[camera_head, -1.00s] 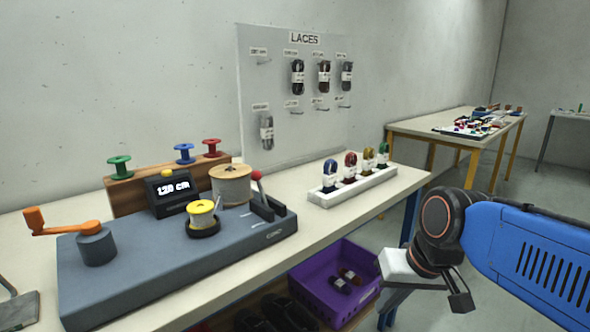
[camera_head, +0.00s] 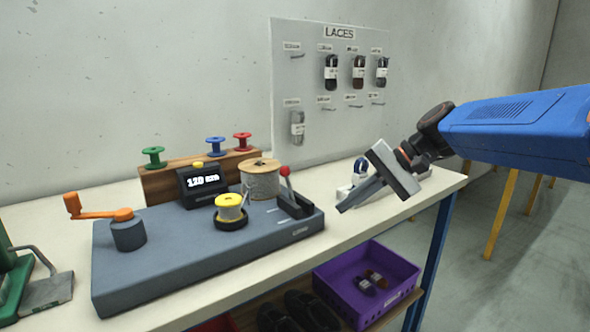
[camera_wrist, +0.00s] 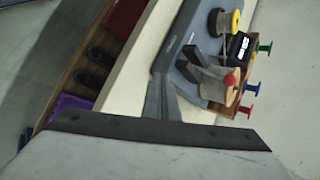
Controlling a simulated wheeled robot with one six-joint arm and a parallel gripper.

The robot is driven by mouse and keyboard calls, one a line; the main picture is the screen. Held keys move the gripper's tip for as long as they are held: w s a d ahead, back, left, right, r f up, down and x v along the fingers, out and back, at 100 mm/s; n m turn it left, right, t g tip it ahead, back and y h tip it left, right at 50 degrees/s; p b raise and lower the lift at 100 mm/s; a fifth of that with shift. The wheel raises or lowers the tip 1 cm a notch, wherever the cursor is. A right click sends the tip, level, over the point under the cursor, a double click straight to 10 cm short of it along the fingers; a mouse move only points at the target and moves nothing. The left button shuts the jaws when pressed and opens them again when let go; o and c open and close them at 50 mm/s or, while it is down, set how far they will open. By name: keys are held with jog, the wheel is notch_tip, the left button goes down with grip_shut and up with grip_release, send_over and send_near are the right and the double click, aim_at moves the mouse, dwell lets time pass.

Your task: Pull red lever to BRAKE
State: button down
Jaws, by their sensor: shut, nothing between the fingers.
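The red-knobbed lever (camera_head: 284,172) stands in a dark bracket at the right end of the grey winding machine (camera_head: 160,258). In the wrist view its red knob (camera_wrist: 230,80) shows beside the cord spool. Lettering on the machine near the lever is too small to read. My gripper (camera_head: 341,209) is shut and empty, to the right of the lever and apart from it, over the bench's right part. In the wrist view the closed fingers (camera_wrist: 160,92) point towards the machine's lever end.
The machine carries an orange crank (camera_head: 97,208), a yellow spool (camera_head: 229,207), a cord spool (camera_head: 260,180) and a display (camera_head: 203,183). A white lace rack (camera_head: 345,190) is partly hidden behind my gripper. A purple crate (camera_head: 400,273) sits below the bench. A lace board (camera_head: 310,80) stands behind.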

aim_at(290, 186)
jog(key=w+a+r+y, duration=0.1)
jog(key=w+r+y, duration=0.1)
jog(key=w, duration=0.3)
jog(key=w+a+r+m+y, duration=0.1)
jog(key=w+a+r+y, duration=0.1)
jog(key=w+r, duration=0.2)
jog(key=w, duration=0.2)
jog(key=shift+w+a+r+g, duration=0.2)
jog(key=shift+w+r+g, duration=0.1)
jog(key=shift+r, duration=0.05)
jog(key=shift+a, duration=0.1)
jog(key=x, duration=1)
jog(key=shift+s+r, duration=0.7)
jog(key=shift+s, duration=0.35)
jog(key=shift+s+r, duration=0.4)
jog(key=shift+s, duration=0.3)
